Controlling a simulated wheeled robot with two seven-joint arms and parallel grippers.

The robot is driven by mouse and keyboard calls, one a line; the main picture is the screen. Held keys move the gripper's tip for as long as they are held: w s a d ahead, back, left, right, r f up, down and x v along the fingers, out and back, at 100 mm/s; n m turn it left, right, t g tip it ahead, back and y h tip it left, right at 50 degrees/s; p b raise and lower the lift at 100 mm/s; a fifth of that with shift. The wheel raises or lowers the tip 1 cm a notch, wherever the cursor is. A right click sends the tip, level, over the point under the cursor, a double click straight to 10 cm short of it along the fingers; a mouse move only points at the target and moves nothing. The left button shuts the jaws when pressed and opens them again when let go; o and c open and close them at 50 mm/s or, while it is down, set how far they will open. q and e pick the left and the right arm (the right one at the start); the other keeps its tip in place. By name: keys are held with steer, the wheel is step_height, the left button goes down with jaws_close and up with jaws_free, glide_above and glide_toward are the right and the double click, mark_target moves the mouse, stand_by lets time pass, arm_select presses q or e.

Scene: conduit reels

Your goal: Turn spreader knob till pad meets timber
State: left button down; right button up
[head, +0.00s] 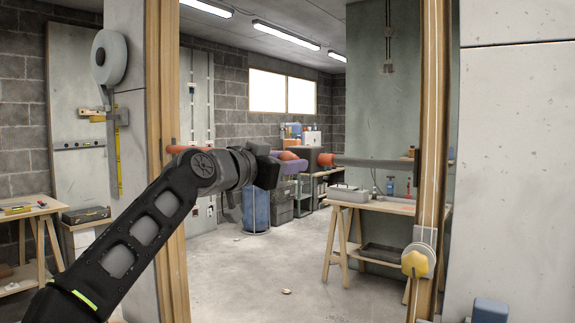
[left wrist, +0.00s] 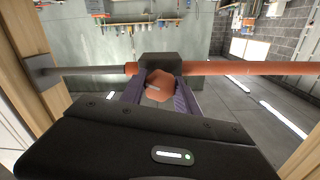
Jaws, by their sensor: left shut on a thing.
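The spreader bar spans the doorway between two timber posts. Its orange tube shows at the left post (head: 172,150), and its grey rod (head: 375,163) runs to the right post (head: 431,130). My left gripper (head: 291,165) is at the middle of the bar, its purple fingers shut on the orange knob (head: 288,156). In the left wrist view the knob (left wrist: 160,85) sits between the fingers, below a dark block (left wrist: 160,66). There the grey pad (left wrist: 40,72) is at the rod's end beside the timber (left wrist: 22,45); I cannot tell whether they touch. My right gripper is not in view.
A yellow knob (head: 415,262) on a grey mount sits low on the right post. Beyond the doorway stand a wooden workbench (head: 385,206), a blue bin (head: 256,210) and shelving. The floor (head: 250,275) inside is mostly clear.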

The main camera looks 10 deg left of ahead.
arm_select(q)
steer(key=m, duration=0.5)
steer(key=shift+f+m, duration=0.2)
steer(key=shift+m, duration=0.1)
steer(key=m, duration=0.4)
steer(key=shift+m, duration=0.4)
steer(key=shift+b, duration=0.3)
steer(key=c, duration=0.9)
jaws_free()
steer(key=shift+r, duration=0.1)
